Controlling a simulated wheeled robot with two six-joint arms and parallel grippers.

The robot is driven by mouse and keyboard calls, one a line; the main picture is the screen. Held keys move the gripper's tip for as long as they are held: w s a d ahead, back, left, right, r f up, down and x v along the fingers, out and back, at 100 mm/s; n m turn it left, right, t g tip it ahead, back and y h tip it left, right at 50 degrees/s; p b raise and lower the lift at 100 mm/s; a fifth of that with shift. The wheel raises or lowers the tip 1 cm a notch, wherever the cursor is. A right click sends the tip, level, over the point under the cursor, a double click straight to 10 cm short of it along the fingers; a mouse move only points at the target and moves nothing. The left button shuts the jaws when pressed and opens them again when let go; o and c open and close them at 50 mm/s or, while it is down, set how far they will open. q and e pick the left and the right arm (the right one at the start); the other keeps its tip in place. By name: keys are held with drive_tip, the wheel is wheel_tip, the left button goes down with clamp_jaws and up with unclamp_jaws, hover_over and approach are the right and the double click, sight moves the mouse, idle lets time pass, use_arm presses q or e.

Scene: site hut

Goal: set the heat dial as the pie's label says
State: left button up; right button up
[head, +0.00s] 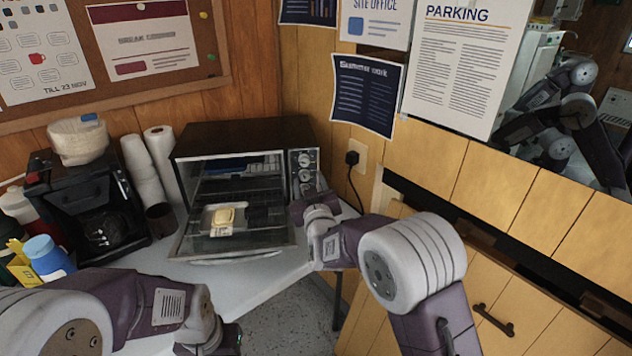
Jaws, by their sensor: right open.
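The toaster oven (245,135) stands on the counter in the corner, its glass door (270,240) folded down open. Its control panel on the right has several round dials, the upper heat-style dial (304,158) among them; their markings are too small to read.
A black coffee maker (85,195), paper rolls (145,170) and a blue-capped bottle (48,258) crowd the counter's left. A plug and cord (352,160) hang on the wall right of the oven. The counter (245,280) is bare before the door. A mirror (570,110) reflects my arm.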

sight(305, 163)
drive_tip(key=w, duration=0.5)
drive_tip(key=w+a, duration=0.1)
drive_tip(key=w, duration=0.2)
drive_tip(key=shift+w+r, duration=0.25)
clamp_jaws()
